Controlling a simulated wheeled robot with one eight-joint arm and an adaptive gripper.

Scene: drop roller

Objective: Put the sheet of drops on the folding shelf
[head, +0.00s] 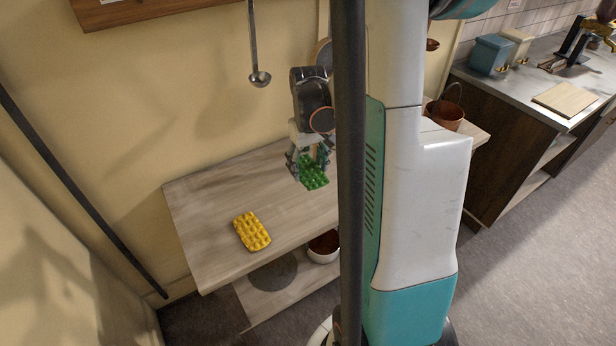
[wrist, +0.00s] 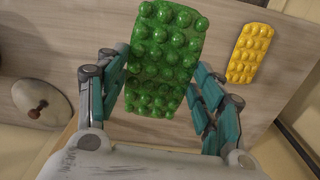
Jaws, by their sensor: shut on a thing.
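A green sheet of drops (head: 314,175), covered in rounded bumps, is between the fingers of my gripper (head: 308,163) over the pale wooden folding shelf (head: 210,200). In the wrist view the green sheet (wrist: 160,70) lies lengthwise between the two teal fingers of my gripper (wrist: 162,88), which is shut on it. I cannot tell whether the sheet touches the shelf top. A yellow sheet of drops (head: 252,232) lies flat on the shelf near its front left; it also shows in the wrist view (wrist: 250,53), right of the green one.
A white bowl (head: 323,247) with dark contents stands on the lower level. A ladle (head: 258,70) hangs on the wall above. A rounded lid-like thing (wrist: 40,105) is at the wrist view's left. The shelf top around the yellow sheet is clear. A dark pole blocks part of the head view.

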